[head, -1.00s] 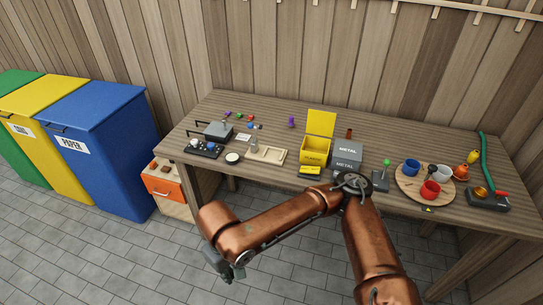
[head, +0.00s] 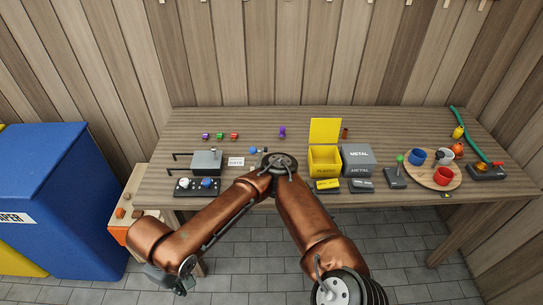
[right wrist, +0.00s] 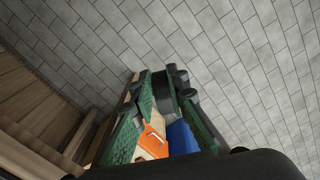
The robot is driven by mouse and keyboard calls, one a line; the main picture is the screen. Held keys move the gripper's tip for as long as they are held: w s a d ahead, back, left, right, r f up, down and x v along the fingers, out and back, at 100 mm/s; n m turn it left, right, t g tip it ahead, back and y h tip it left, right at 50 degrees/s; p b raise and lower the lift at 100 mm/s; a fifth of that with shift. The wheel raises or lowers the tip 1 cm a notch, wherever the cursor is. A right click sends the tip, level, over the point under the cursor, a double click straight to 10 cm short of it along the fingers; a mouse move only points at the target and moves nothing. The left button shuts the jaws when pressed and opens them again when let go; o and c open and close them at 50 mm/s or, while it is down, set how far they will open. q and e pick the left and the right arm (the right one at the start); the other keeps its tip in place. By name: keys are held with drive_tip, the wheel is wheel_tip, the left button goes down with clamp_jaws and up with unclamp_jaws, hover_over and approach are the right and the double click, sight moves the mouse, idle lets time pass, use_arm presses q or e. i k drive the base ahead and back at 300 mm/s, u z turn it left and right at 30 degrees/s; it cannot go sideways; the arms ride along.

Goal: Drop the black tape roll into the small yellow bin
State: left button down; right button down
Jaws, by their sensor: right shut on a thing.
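The small yellow bin (head: 325,160) stands on the workbench with its lid raised, left of a grey METAL bin. My right gripper (head: 172,284) is low at the left in the head view, in front of the bench over the floor, well away from the bin. In the right wrist view its green-padded fingers (right wrist: 164,100) are shut on the black tape roll (right wrist: 162,92), which is partly covered by them. I cannot make out the roll in the head view. My left gripper is out of view.
The grey METAL bin (head: 358,161) adjoins the yellow one. A wooden plate with cups (head: 432,182) is further right. A switch box (head: 196,187) lies at the bench's left. An orange-fronted drawer unit (head: 120,230) and a large blue bin (head: 65,190) stand left of the bench.

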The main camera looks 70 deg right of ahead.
sight(330, 171)
drive_tip(key=u, duration=0.05)
drive_tip(key=i, duration=0.15)
drive_tip(key=z, duration=1.05)
